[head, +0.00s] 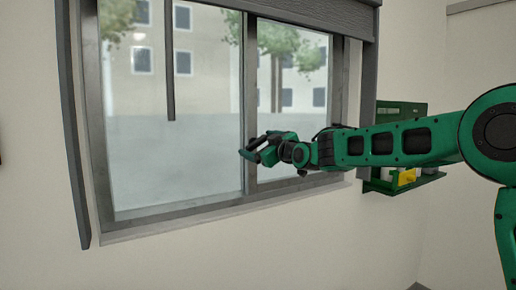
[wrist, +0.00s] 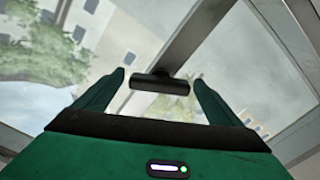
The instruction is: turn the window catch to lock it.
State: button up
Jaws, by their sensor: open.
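The window (head: 180,120) fills the middle of the head view, with a grey frame and a vertical middle bar. My gripper (head: 250,150) is at that middle bar, at the lower middle of the window. In the wrist view the dark window catch (wrist: 160,82) lies crosswise on the grey bar. My gripper (wrist: 160,88) is open, with one green finger on each side of the catch. Small gaps show between the catch ends and the fingers. In the head view the catch is hidden behind my gripper or too small to make out.
A green shelf (head: 402,180) with a yellow item (head: 404,177) is on the wall to the right, behind my arm. A dark blind (head: 330,14) is rolled at the window's top. A dark rod (head: 169,60) hangs before the left pane. The wall below the sill is clear.

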jog(key=shift+w+a, duration=0.2)
jog(key=shift+w, duration=0.15)
jog(key=c, duration=1.1)
jog(key=shift+o, duration=0.2)
jog(key=shift+m, duration=2.8)
